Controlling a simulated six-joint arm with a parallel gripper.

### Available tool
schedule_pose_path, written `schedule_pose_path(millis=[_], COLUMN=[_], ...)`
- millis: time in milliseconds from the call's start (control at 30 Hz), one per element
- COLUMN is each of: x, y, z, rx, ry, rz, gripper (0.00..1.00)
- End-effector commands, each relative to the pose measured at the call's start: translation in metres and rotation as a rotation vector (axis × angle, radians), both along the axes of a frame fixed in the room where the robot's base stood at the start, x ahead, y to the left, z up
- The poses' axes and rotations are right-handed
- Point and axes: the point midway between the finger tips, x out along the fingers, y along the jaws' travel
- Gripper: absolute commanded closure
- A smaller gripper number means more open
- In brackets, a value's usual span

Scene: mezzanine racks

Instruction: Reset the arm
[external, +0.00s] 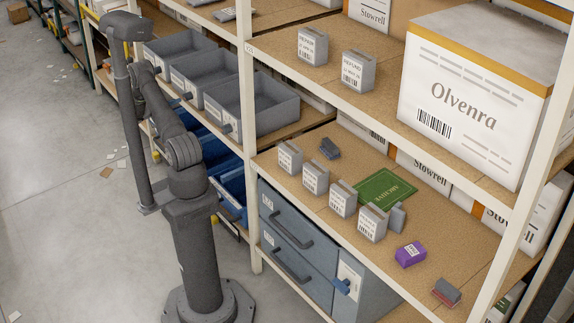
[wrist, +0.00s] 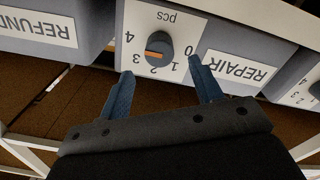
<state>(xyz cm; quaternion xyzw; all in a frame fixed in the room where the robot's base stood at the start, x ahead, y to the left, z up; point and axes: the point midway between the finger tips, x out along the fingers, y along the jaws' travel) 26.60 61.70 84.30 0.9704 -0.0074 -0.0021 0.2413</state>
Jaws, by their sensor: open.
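My gripper (wrist: 160,72) shows in the wrist view with its two blue fingers spread apart and nothing held between them. A dark dial knob (wrist: 159,48) with an orange pointer is just ahead of the fingertips, on a white panel marked "pcs" with numbers around it. The pointer lies sideways, toward the 3 side. I cannot tell how close the fingers are to the knob. In the external view my arm stands folded upright beside the rack, and I cannot make out the gripper's fingers clearly.
Bins labelled REFUND (wrist: 38,27) and REPAIR (wrist: 238,68) flank the dial panel. Grey bins (external: 262,100) line the rack beside my arm. Small grey boxes (external: 372,222), a green mat (external: 384,187) and a purple item (external: 410,254) are on the lower shelf. Floor at left is mostly clear.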

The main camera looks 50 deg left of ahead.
Motion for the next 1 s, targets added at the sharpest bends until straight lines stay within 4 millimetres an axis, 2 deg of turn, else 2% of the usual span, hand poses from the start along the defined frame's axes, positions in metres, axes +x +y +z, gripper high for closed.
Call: schedule_pose_path(millis=[33, 533, 1000], x=[-0.012, -0.112, -0.014], y=[0.001, 0.002, -0.001], z=[0.000, 0.000, 0.000], rx=[0.000, 0.000, 0.000], ry=[-0.001, -0.001, 0.000], rz=[0.004, 0.004, -0.004], gripper=[0.41, 0.41, 0.41])
